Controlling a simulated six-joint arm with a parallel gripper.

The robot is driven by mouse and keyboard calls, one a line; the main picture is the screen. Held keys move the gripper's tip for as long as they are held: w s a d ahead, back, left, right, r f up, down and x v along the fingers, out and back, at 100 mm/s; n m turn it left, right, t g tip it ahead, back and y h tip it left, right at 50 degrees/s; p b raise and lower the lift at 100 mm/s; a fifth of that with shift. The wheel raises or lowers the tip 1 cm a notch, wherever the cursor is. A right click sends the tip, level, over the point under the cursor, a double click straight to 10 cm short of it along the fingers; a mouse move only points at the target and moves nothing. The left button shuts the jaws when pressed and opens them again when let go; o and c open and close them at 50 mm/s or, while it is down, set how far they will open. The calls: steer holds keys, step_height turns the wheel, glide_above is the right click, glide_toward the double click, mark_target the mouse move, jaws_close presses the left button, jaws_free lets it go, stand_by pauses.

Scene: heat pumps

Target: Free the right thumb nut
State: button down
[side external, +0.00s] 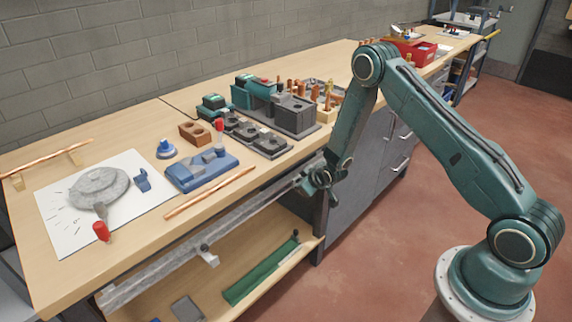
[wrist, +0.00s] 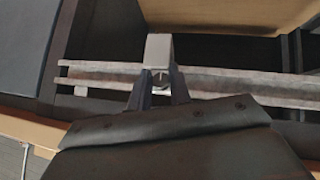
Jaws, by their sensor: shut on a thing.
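A long grey metal rail (side external: 160,268) runs along the bench's front edge. It crosses the wrist view as two parallel bars (wrist: 235,82). My gripper (side external: 312,182) is at the rail's right end in the side view, and the arm hides most of what it holds. In the wrist view, the two fingers of my gripper (wrist: 159,82) close on the small right thumb nut (wrist: 160,77), just below a pale square bracket (wrist: 159,48) that crosses the rail. Another dark thumb nut (side external: 204,247) with a bracket (side external: 211,260) sits farther left on the rail.
Above the rail, the wooden bench top (side external: 130,140) holds a blue block (side external: 202,172), a copper tube (side external: 210,192), grey parts on a plate (side external: 256,140) and a white sheet (side external: 62,235). A lower shelf (side external: 240,275) holds a green item (side external: 262,272). The red floor at right is open.

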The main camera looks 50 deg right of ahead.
steer(key=c, duration=1.4)
jaws_free()
steer(key=shift+w+r, duration=0.45)
steer(key=shift+w, duration=0.15)
steer(key=shift+c, duration=0.2)
steer(key=shift+s+r, duration=0.1)
steer(key=shift+r, duration=0.05)
steer(key=shift+v, duration=0.75)
steer(key=shift+s+a+r, duration=0.15)
steer(key=shift+s+r, duration=0.25)
steer(key=shift+s, duration=0.25)
steer(key=shift+s+a+r, duration=0.1)
steer(key=shift+s+r, duration=0.3)
steer(key=shift+s, duration=0.3)
steer(key=shift+r, duration=0.15)
